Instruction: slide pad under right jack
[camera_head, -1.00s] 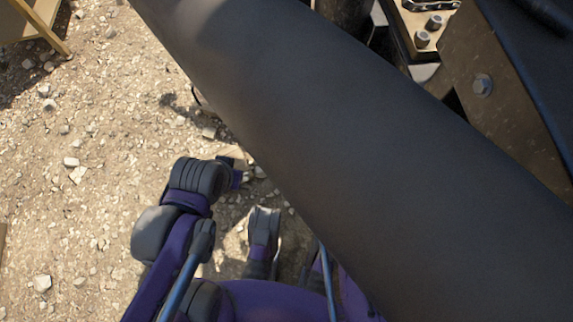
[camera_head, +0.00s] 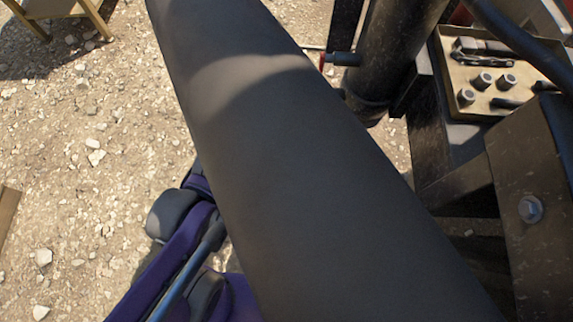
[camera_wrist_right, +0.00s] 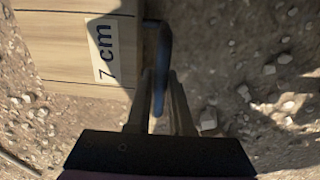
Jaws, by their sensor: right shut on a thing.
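In the right wrist view a light wooden pad (camera_wrist_right: 60,55) with a white "7 cm" label lies at the upper left, close to the gravel. A dark blue handle (camera_wrist_right: 163,45) stands at its right side. My right gripper (camera_wrist_right: 158,95) has its two fingers on either side of this handle and is shut on it. In the head view a dark upright cylinder (camera_head: 393,50) with a collar, perhaps the jack, stands at the upper middle; I cannot tell where its foot rests. The pad and right gripper do not show there. My left gripper is not in view.
A thick dark tube (camera_head: 270,130) crosses the head view and hides much of the ground. A tray of metal parts (camera_head: 447,70) sits at the upper right, above a rusty bolted beam (camera_head: 525,175). A wooden stand (camera_head: 88,12) is at the upper left. Stony ground is open at left.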

